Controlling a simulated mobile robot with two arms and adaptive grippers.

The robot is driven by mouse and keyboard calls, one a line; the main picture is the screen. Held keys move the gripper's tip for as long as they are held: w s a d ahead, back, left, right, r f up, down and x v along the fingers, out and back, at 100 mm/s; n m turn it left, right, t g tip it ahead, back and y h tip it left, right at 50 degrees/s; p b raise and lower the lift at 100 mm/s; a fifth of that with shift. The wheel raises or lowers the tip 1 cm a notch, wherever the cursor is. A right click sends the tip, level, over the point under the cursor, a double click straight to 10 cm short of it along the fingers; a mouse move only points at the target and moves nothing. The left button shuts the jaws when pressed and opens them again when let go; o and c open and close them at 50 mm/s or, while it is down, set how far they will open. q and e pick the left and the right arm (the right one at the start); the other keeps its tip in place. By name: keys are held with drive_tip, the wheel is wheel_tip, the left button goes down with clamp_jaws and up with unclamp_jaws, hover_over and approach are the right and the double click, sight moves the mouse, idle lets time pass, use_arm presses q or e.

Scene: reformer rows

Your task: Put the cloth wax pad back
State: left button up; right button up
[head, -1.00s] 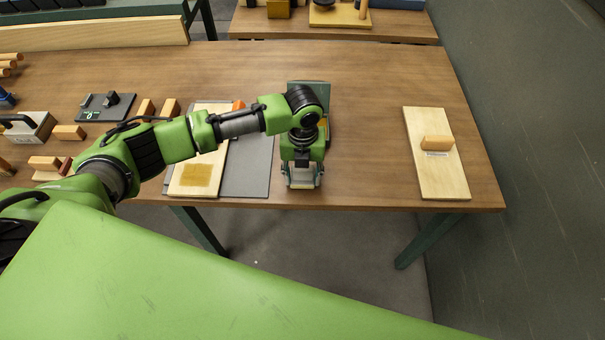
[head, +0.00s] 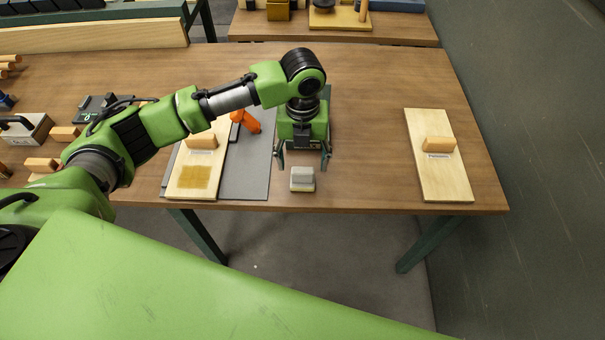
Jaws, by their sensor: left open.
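A small pale grey and white block (head: 302,179), which looks like the cloth wax pad, sits on the wooden table near its front edge. My left gripper (head: 304,166) is open just behind and above it. Its fingers are spread to either side and apart from the pad. A pale board (head: 208,165) with an amber patch (head: 195,177) and a wooden block (head: 201,142) lies to the left on a dark grey mat (head: 257,172). My right gripper is not in view.
A second pale board (head: 452,182) with a wooden block (head: 438,144) lies at the right. An orange tool (head: 246,121) lies on the grey mat. A white box with a black handle (head: 26,128) stands far left. The table between pad and right board is clear.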

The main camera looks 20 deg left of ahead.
sight(302, 173)
use_arm(q)
drive_tip(key=shift+r+b, duration=0.3)
drive_tip(key=shift+r, duration=1.95)
